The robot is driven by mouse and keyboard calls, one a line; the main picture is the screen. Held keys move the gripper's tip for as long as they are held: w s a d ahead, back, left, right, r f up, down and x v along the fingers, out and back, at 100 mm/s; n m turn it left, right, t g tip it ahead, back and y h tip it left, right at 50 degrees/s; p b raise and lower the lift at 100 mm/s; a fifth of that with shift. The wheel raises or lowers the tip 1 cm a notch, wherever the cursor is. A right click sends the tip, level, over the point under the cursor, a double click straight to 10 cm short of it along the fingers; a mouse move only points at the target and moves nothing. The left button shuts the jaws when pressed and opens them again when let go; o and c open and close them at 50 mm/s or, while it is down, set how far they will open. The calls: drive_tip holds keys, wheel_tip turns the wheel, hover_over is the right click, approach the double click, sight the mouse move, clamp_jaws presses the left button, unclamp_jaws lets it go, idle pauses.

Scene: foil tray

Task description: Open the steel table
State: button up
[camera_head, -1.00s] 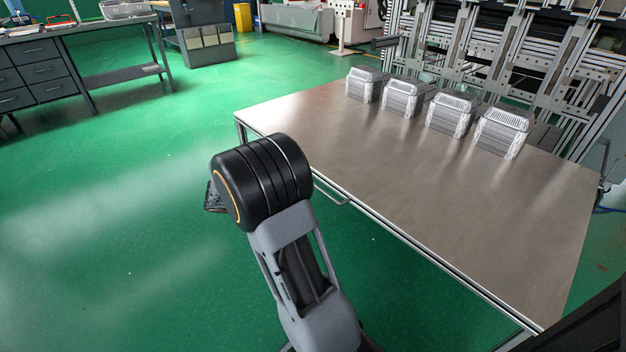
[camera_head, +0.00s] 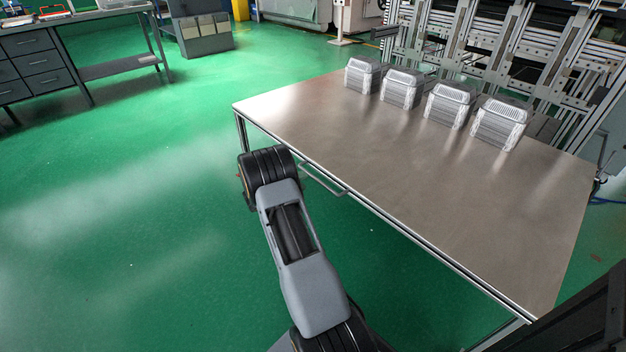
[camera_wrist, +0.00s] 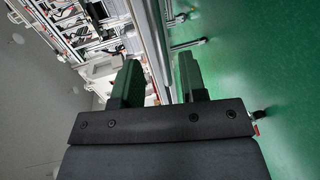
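The steel table (camera_head: 400,190) stands at the centre right in the head view, with a flat brushed top. A bar handle (camera_head: 326,183) sticks out from its long near edge. My arm's wrist is just left of this handle, near the table's left corner, and hides my gripper in the head view. In the wrist view my gripper (camera_wrist: 160,80) is open, its two dark fingers apart. A long grey bar or table edge (camera_wrist: 152,40) runs between the fingers in that picture; I cannot tell how near it is or whether it touches them.
Several foil trays (camera_head: 448,104) stand in a row along the table's far side. An aluminium frame rack (camera_head: 480,45) is behind them. A grey drawer bench (camera_head: 40,65) is at the upper left. The green floor (camera_head: 120,200) left of the table is clear.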

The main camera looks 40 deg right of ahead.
sight(312, 177)
drive_tip(key=shift+b+x, duration=0.6)
drive_tip(key=shift+x, duration=2.45)
clamp_jaws()
